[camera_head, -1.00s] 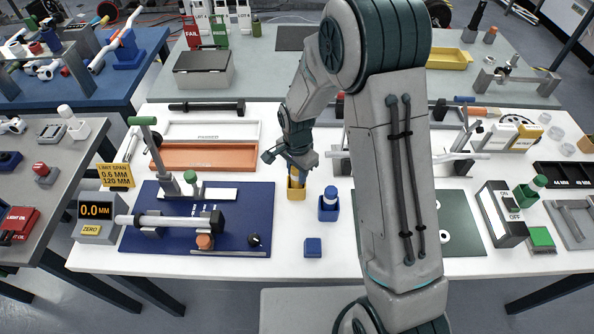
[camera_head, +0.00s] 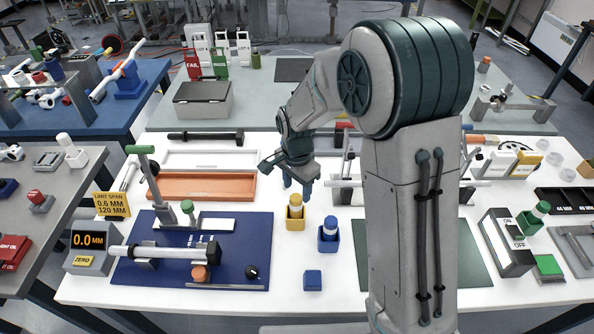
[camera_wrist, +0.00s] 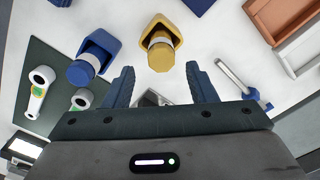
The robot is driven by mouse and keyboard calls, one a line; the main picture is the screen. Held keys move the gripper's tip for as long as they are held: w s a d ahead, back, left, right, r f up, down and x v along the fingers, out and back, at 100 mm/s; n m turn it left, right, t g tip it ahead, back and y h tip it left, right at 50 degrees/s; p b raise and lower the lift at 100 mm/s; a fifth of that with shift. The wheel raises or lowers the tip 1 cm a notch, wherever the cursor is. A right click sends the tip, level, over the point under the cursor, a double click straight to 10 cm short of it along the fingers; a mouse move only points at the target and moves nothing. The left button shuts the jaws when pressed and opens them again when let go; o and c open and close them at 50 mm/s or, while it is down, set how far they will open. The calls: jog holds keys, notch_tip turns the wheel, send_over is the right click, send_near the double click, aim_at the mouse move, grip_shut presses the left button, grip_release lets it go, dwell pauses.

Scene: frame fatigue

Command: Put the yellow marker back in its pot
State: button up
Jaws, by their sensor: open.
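The yellow marker (camera_head: 296,201) stands upright in the yellow pot (camera_head: 295,222) on the white table. In the wrist view the marker (camera_wrist: 161,54), with a white body and yellow end, sits inside the yellow pot (camera_wrist: 151,22). My gripper (camera_head: 297,190) is open and empty, above and behind the pot, apart from the marker. Its two blue fingers (camera_wrist: 160,85) are spread in the wrist view, with nothing between them.
A blue pot (camera_head: 328,240) with a blue marker (camera_head: 330,222) stands just right of the yellow pot. A small blue block (camera_head: 312,280) lies in front. The blue mat (camera_head: 225,262) with a gauge fixture is at left. An orange tray (camera_head: 200,186) lies behind it.

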notch_tip(320, 180, up, 7)
jog(key=s+d+r+n+t, duration=0.1)
jog(key=s+d+r+n, duration=0.3)
jog(key=s, duration=0.5)
jog(key=s+d+r+n+t, duration=0.2)
jog(key=s+d+r+n, duration=0.2)
jog(key=s+d, duration=0.5)
jog(key=shift+s+d+n, duration=0.25)
jog(key=shift+s+n, duration=0.5)
jog(key=shift+n, duration=0.05)
